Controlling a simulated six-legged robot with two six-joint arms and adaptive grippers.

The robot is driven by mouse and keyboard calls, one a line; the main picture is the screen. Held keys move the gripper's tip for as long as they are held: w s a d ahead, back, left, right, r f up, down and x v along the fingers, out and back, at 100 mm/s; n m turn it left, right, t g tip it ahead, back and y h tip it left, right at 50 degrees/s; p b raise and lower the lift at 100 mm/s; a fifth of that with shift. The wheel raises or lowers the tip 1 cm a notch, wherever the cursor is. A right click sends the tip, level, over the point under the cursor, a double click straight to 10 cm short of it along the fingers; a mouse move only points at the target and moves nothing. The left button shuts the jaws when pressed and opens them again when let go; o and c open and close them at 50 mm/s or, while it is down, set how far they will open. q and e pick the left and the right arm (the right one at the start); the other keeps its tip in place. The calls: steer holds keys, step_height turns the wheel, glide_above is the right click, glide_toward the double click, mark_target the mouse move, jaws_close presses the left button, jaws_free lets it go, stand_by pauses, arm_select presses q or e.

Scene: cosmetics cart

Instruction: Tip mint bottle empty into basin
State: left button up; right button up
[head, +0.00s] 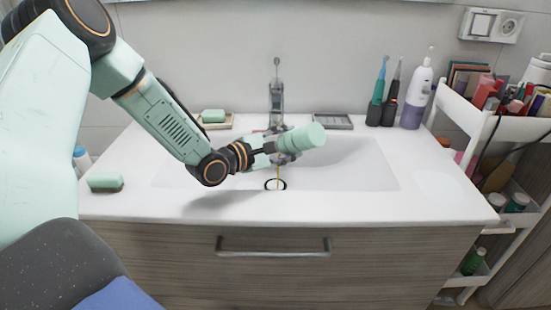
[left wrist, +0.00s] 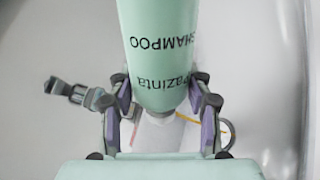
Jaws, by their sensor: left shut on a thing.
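My left gripper (head: 281,157) is shut on the mint bottle (head: 303,138) above the basin (head: 355,173). The bottle is tilted, with its broad base up to the right and its other end down to the left by the fingers. In the left wrist view the mint bottle (left wrist: 162,45) sits between both fingers, its "SHAMPOO" lettering upside down. A thin yellow streak (head: 279,174) runs down below the gripper toward a dark ring (head: 276,185) at the basin's front. The bottle's mouth is mostly hidden in the head view. My right gripper is out of view.
The faucet (head: 277,95) stands behind the bottle. A mint soap or brush (head: 105,182) lies on the left counter, and a soap dish (head: 214,118) sits at the back left. Toothbrushes (head: 380,88) and a white pump bottle (head: 417,95) stand back right. A loaded cart (head: 490,125) is at right.

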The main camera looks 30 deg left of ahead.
arm_select(q)
steer(key=shift+s+r, duration=0.15)
steer(key=shift+r, duration=0.05)
steer(key=shift+a+n, duration=0.1)
steer(key=shift+n, duration=0.3)
steer(key=shift+r, duration=0.1)
stand_by(0.5)
stand_by(0.5)
stand_by(0.6)
